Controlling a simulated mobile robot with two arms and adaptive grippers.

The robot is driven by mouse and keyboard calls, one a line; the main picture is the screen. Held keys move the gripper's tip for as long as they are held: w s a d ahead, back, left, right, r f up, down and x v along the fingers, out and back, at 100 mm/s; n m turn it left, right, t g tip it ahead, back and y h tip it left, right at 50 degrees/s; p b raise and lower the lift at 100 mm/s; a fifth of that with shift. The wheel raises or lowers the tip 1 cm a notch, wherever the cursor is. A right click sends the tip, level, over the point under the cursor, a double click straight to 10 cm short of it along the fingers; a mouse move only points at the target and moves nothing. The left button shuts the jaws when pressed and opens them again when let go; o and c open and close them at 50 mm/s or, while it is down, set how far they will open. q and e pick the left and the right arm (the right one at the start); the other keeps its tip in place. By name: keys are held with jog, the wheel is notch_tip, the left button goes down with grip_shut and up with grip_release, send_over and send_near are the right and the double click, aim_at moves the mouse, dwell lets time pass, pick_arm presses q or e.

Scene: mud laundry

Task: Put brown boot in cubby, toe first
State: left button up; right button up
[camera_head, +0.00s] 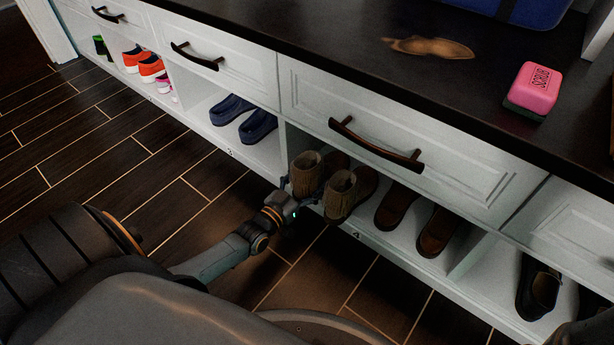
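Two brown fringed boots stand upright side by side at the front of the cubby marked 4, toes pointing inward. The left boot (304,175) is at the cubby's left divider, its lower part partly hidden by my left gripper. The right boot (343,196) stands beside it near the front edge. My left gripper (301,192) is at the heel of the left boot, with its fingers spread to either side of it. I cannot tell whether they press on the boot. The cubby (367,233) has a white floor. My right gripper is not in view.
Brown shoes (395,207) stand to the right in the same cubby. Blue shoes (258,126) fill the cubby to the left, and a black shoe (539,287) stands at far right. Drawers with dark handles (375,148) overhang the cubbies. The wooden floor (130,165) in front is clear.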

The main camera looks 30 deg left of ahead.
pick_arm(q)
jog(key=s, duration=1.2)
jog(key=shift+a, duration=0.4)
